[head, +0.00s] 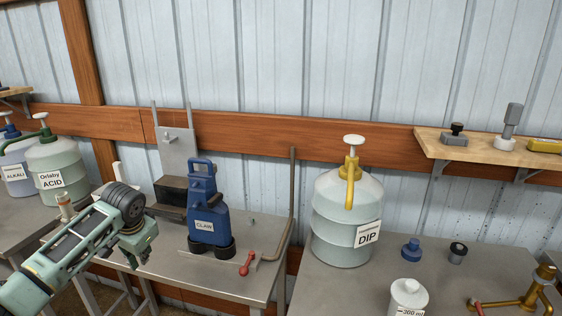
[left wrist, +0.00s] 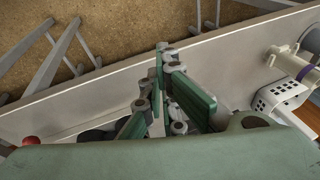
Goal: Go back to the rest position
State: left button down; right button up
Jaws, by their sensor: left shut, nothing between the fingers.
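My left gripper (head: 136,248) comes in from the left in the head view, green with dark joints. It is over the gap in front of the left part of the middle bench, apart from the blue claw unit. In the left wrist view my left gripper (left wrist: 160,100) has its fingers together with nothing between them. The blue unit labelled CLAW (head: 209,222) stands upright on the middle bench. My right gripper shows in neither view.
The middle metal bench (head: 220,283) carries a red-handled lever (head: 248,263). A large DIP jug (head: 346,215) stands on the right bench. ACID (head: 55,160) and ALKALI (head: 18,165) jugs stand at left. A wooden shelf (head: 480,150) juts out at right.

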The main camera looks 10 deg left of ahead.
pick_arm(q)
jog(key=s+d+f+m+h, duration=0.1)
jog(key=s+d+f, duration=0.35)
jog(key=d, duration=0.35)
jog(key=s+d+f+m+h, duration=0.1)
jog(key=s+d+f+m, duration=0.1)
jog(key=s+d+f, duration=0.35)
jog(key=s+d+f+m+h, duration=0.1)
jog(key=s+d+f, duration=0.2)
jog(key=d+f, duration=0.55)
jog(key=s+d+r+n, duration=0.1)
jog(key=s+d+r, duration=0.1)
jog(key=s+d, duration=0.7)
jog(key=s+a+r+n, duration=0.1)
jog(key=s+a+n, duration=0.1)
jog(key=s, duration=0.4)
jog(key=s+a+r+n, duration=0.1)
jog(key=s+r, duration=0.1)
jog(key=s, duration=0.4)
notch_tip(320, 180, down, 26)
jog(key=s, duration=0.2)
jog(key=s+a+f+g, duration=0.2)
jog(key=s+a+f, duration=0.1)
jog(key=s+f, duration=1.3)
jog(key=shift+s+f, duration=0.35)
jog(key=shift+s, duration=0.1)
